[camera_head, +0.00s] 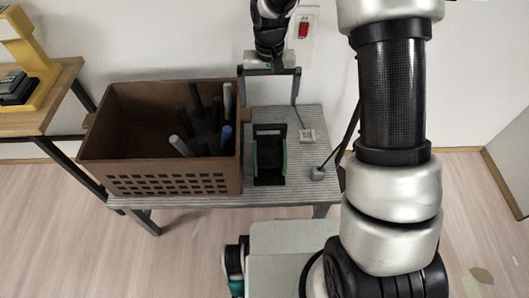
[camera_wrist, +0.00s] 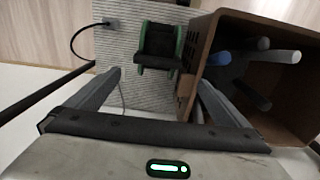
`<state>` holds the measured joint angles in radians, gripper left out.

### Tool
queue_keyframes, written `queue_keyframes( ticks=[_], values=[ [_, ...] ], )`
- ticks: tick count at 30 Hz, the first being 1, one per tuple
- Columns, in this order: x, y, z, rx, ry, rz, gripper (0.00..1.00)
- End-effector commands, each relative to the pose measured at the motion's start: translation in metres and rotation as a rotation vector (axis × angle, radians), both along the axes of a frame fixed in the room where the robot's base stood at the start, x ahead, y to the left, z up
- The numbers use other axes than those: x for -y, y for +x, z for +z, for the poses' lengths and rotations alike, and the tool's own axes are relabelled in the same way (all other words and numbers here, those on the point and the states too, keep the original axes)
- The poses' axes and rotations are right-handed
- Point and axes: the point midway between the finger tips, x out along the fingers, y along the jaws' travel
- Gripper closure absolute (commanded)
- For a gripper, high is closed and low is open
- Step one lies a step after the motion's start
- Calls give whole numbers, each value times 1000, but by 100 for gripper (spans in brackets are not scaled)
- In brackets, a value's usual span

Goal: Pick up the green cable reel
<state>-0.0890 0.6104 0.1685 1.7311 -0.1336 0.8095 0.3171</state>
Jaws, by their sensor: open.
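The green cable reel (camera_head: 269,155) is a black reel with green side flanges. It sits on the grey slatted table, just right of the brown crate in the head view. In the wrist view the reel (camera_wrist: 160,46) lies beyond the fingertips, near the top middle. My gripper (camera_head: 268,100) is open and empty, above and behind the reel in the head view. In the wrist view my gripper (camera_wrist: 160,80) has its fingers spread to either side of the reel, apart from it.
The brown crate (camera_head: 165,184) holds several dark, grey and blue rolls and stands close beside the reel. A small grey block with a cable (camera_head: 318,173) is on the table (camera_head: 295,125) to the right. A wooden bench (camera_head: 40,118) with a yellow device is at far left.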

Motion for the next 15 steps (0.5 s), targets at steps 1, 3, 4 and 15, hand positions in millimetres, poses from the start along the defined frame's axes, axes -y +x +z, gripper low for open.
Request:
queue_keyframes(
  ticks=[1, 3, 4, 15],
  values=[
    [0, 0, -7, -3, 0, 0, 0],
    [0, -1, -18, -6, 0, 0, 0],
    [0, -1, -24, -5, 0, 0, 0],
    [0, -1, -102, -5, -1, 1, 0]
  ],
)
